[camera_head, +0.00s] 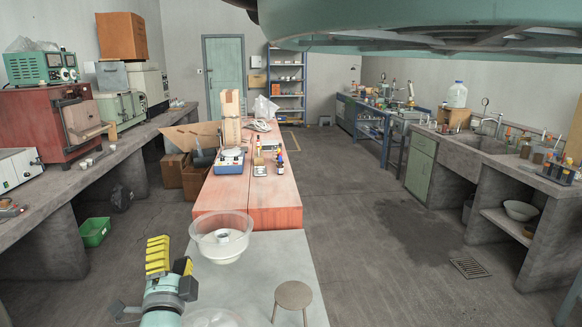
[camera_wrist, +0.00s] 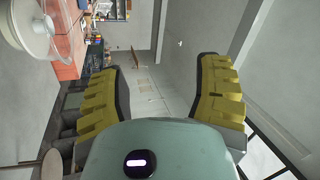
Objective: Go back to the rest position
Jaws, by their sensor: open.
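My gripper (camera_head: 170,262) shows at the lower left of the head view, raised over the near left part of the grey table. Its yellow ribbed fingers also show in the wrist view (camera_wrist: 158,95), spread wide apart with nothing between them. A clear round bowl (camera_head: 222,240) with a small white item inside stands just right of the gripper on the grey table (camera_head: 275,255). The bowl also shows at the top left of the wrist view (camera_wrist: 38,35). The gripper is apart from it.
The red-topped bench (camera_head: 228,200) carries a blue scale (camera_head: 230,161) and small bottles. A round stool (camera_head: 293,296) stands at the near right of the grey table. A green crate (camera_head: 95,231) lies on the floor at left.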

